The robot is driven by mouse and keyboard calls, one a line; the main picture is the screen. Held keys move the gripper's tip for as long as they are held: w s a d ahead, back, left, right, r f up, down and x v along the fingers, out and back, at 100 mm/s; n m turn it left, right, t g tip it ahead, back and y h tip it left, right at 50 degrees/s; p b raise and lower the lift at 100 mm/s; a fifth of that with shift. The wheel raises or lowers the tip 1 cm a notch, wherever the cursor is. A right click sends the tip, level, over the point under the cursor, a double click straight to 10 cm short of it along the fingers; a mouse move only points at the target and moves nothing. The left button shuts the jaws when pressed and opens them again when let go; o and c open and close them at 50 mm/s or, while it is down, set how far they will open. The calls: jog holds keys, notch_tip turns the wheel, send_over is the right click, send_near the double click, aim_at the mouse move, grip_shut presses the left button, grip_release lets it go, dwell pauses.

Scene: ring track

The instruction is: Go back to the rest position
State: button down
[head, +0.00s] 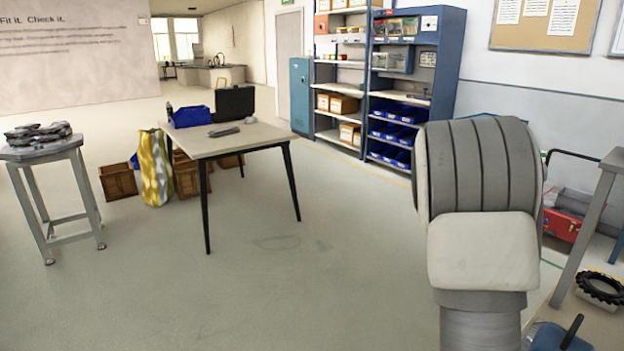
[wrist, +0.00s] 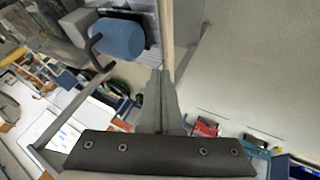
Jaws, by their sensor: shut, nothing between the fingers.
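My gripper (wrist: 161,78) shows in the wrist view. Its two grey fingers are together at the middle of the picture, with nothing seen between them. The dark gripper body (wrist: 160,154) spans the bottom of that view. In the head view my arm stands raised at the right, and the gripper itself is not seen there. In the wrist view a blue rounded thing (wrist: 120,40) with a dark handle lies at the upper left, apart from the fingers as far as I can tell.
A table (head: 250,142) with a blue bin (head: 189,116) stands mid-left. A grey stand (head: 45,152) is at far left. Shelves (head: 415,75) line the back. A red toolbox (head: 566,213) and a black ring (head: 600,288) are at right. The floor in front is clear.

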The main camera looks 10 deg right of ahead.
jog(key=s+a+r+n+t+y+p, duration=0.2)
jog(key=s+a+r+n, duration=0.1)
jog(key=a+r, duration=0.4)
jog(key=s+a+r+n+t+y+p, duration=0.25)
jog(key=a+r, duration=0.25)
jog(key=a, duration=0.4)
jog(key=s+a+r+n+t+y+p, duration=0.1)
jog(key=s+a+r+n+t+p, duration=0.1)
jog(key=s+a, duration=0.4)
jog(key=s+a+r+n+t+y+p, duration=0.1)
jog(key=s+a+r+n+t+p, duration=0.1)
jog(key=s+a+r+n, duration=0.2)
jog(key=s+a+n, duration=0.2)
jog(key=a, duration=0.2)
jog(key=shift+a, duration=0.2)
jog(key=shift+s+d, duration=0.1)
jog(key=shift+d, duration=0.05)
